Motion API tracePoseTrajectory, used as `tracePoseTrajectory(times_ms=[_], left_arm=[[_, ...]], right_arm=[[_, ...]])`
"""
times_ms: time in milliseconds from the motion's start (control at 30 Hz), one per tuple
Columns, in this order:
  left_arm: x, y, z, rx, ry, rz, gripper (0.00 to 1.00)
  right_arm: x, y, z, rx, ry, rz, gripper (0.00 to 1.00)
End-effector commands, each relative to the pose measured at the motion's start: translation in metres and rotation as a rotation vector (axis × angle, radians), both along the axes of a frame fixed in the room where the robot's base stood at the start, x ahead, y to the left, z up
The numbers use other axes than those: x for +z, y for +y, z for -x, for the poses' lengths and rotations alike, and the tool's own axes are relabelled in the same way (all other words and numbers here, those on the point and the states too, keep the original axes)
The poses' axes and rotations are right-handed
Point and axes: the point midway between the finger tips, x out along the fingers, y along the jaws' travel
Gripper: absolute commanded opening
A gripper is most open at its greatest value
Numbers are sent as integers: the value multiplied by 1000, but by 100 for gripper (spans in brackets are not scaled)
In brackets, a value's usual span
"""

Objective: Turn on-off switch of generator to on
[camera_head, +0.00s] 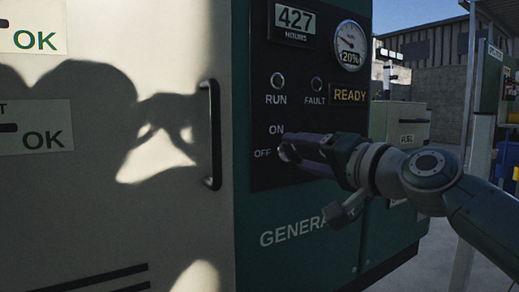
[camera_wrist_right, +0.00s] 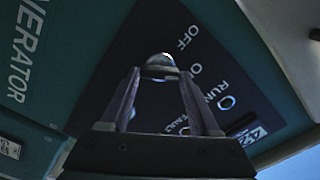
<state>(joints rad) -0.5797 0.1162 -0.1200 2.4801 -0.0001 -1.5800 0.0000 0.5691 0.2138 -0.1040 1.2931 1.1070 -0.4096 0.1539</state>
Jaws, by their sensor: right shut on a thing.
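The generator's on-off switch (camera_head: 284,153) is a round silver knob on the black control panel (camera_head: 262,110), beside the words ON and OFF. My right gripper (camera_head: 291,151) reaches in from the right and is shut on this switch. In the right wrist view, the switch (camera_wrist_right: 161,66) sits between the tips of the two fingers. The fingers hide part of the knob, and I cannot tell whether it points to ON or OFF. My left gripper is not in view.
The panel also carries an hours counter (camera_head: 294,22), a gauge (camera_head: 349,45), RUN (camera_head: 278,80) and FAULT (camera_head: 317,84) lamps and a READY sign (camera_head: 349,95). A pale cabinet with a black handle (camera_head: 211,135) stands left. A fuel cabinet (camera_head: 407,122) stands behind my right arm.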

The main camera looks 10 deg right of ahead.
Motion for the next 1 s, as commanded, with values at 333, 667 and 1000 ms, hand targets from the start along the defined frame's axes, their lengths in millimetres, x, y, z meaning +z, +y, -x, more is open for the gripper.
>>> tracePoseTrajectory(times_ms=[333,667,1000], left_arm=[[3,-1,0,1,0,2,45],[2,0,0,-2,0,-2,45],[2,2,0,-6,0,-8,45]], right_arm=[[0,0,0,1,29,-82,7],[0,0,0,1,32,-88,7],[0,0,0,1,30,-86,92]])
